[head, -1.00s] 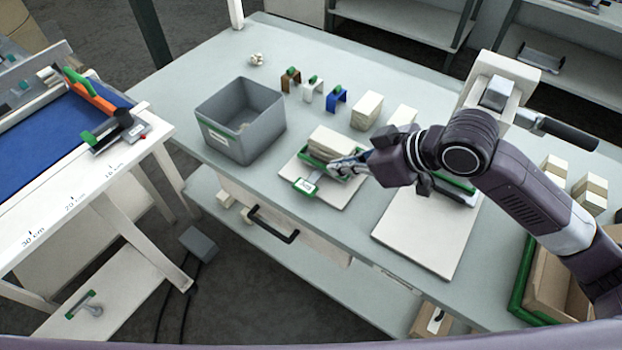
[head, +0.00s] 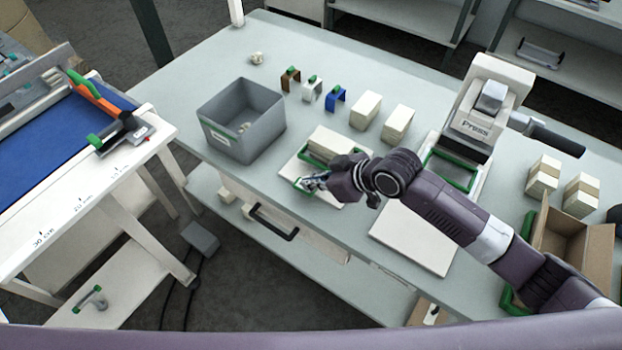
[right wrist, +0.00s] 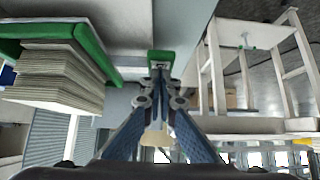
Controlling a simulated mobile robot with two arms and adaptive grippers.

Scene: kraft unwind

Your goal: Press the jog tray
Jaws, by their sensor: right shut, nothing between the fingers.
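The jog tray is a green-edged holder (head: 316,152) on a white board on the bench, with a pale stack of sheets (head: 332,140) standing in it. In the right wrist view its green edge (right wrist: 92,48) and the sheets (right wrist: 50,85) fill the upper left. A small green pad (right wrist: 160,57) at the tray's front shows ahead of my fingertips. My right gripper (head: 314,183) is shut and empty, at this pad and partly hiding it. Its closed fingers show in the right wrist view (right wrist: 158,75); whether they touch the pad I cannot tell. My left gripper is out of view.
A grey bin (head: 240,125) stands left of the tray. Pale blocks (head: 365,110) stand behind it. A press (head: 487,105) and an open cardboard box (head: 570,245) are to the right. My right arm passes over a white board (head: 415,240).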

